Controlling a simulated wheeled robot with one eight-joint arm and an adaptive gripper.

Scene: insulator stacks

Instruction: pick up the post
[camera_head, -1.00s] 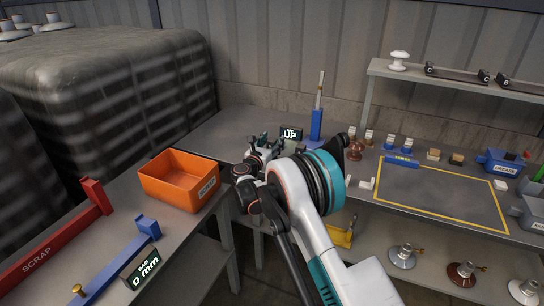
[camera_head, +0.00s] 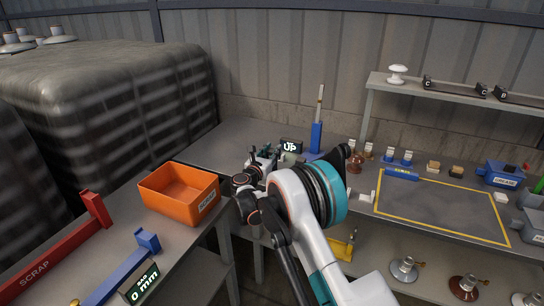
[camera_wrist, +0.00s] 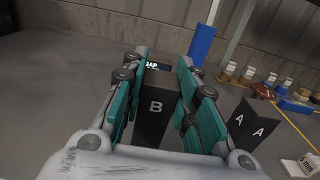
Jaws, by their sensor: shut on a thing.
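A dark upright post (camera_wrist: 155,108) marked B stands between the teal finger pads of my gripper (camera_wrist: 158,92) in the wrist view. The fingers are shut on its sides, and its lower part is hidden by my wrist. In the head view my gripper (camera_head: 264,163) is over the far bench, close to a small black display (camera_head: 291,146). My own arm hides most of what it holds there. Whether the post touches the bench cannot be told.
A tall blue stand (camera_head: 316,138) with a white rod is just behind the gripper. A dark block marked A (camera_wrist: 246,124) stands to the right in the wrist view. An orange bin (camera_head: 170,204) is at left. A yellow-outlined mat (camera_head: 440,205) lies at right.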

